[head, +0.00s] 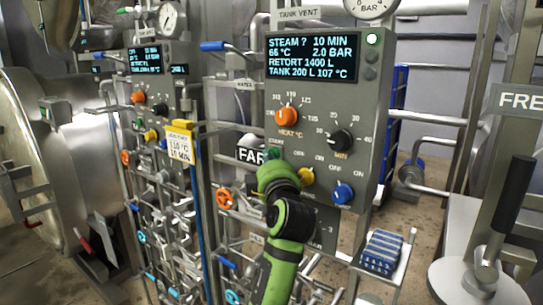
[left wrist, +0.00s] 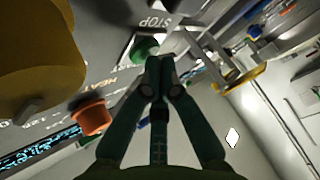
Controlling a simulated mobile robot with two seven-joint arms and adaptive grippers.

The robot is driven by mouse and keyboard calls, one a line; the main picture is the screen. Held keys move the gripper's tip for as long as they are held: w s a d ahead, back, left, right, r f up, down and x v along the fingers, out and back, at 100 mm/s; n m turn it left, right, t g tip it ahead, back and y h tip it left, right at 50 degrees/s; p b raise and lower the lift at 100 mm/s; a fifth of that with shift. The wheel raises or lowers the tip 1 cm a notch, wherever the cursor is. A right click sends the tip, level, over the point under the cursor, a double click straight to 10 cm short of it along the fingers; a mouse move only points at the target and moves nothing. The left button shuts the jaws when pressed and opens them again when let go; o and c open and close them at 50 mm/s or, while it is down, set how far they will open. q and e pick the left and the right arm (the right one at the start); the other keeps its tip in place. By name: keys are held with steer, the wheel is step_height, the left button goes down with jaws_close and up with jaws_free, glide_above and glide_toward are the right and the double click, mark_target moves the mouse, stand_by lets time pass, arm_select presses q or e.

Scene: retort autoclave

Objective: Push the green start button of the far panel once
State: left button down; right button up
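The far panel (head: 322,100) is grey, with a lit display (head: 313,58) reading "STEAM ? 10 MIN". The green start button (head: 274,153) sits at the panel's lower left, partly hidden by my left gripper (head: 274,168). In the left wrist view the green button (left wrist: 146,47) shows just beyond the tips of my left gripper (left wrist: 159,62). The fingers are together, with nothing between them. I cannot tell whether the tips touch the button. My right gripper is in neither view.
Close to the button are a yellow knob (head: 306,177), a blue knob (head: 342,192) and an orange heat knob (head: 287,116). A black knob (head: 340,140) is further right. A second panel (head: 150,80) with valves stands left. A tray (head: 395,262) holds blue-and-silver items below.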

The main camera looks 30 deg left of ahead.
arm_select(q)
steer(key=shift+s, duration=0.8)
steer(key=shift+s+a, duration=0.15)
steer(key=shift+s, duration=1.1)
steer(key=shift+s+a, duration=0.1)
steer(key=shift+s, duration=1.15)
